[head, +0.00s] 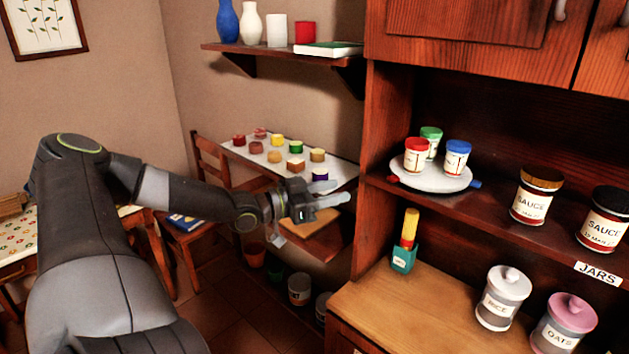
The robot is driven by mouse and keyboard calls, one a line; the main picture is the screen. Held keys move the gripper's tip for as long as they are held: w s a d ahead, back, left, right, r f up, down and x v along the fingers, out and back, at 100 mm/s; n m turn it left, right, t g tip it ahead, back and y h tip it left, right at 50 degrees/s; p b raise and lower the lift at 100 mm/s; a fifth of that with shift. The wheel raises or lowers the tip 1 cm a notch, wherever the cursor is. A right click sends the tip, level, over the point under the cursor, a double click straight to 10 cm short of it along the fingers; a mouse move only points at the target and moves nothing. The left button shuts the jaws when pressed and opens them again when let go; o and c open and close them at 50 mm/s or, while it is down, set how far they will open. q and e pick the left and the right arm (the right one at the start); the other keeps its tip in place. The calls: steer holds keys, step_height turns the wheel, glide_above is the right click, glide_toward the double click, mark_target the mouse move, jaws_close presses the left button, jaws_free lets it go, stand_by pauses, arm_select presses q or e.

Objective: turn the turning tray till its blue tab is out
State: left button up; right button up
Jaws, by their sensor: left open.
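The turning tray (428,182) is a round white disc on the middle shelf of the cupboard. Its blue tab (475,183) shows at the tray's right side, and a red tab (393,179) shows at its left side. Three small jars stand on it: one with a red lid (416,155), one with a green lid (432,140) and one with a blue lid (457,157). My left gripper (338,192) is open and empty, to the left of the cupboard and apart from the tray. My right gripper is not in view.
Two sauce jars (535,197) stand right of the tray on the same shelf. The cupboard's left side panel (376,215) stands between my left gripper and the tray. Below are a green pot (403,258), a rice jar (502,300) and an oats jar (563,325).

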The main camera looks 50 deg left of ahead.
arm_select(q)
steer(key=p+v, duration=0.3)
steer(key=v, duration=0.1)
steer(key=shift+w, duration=0.1)
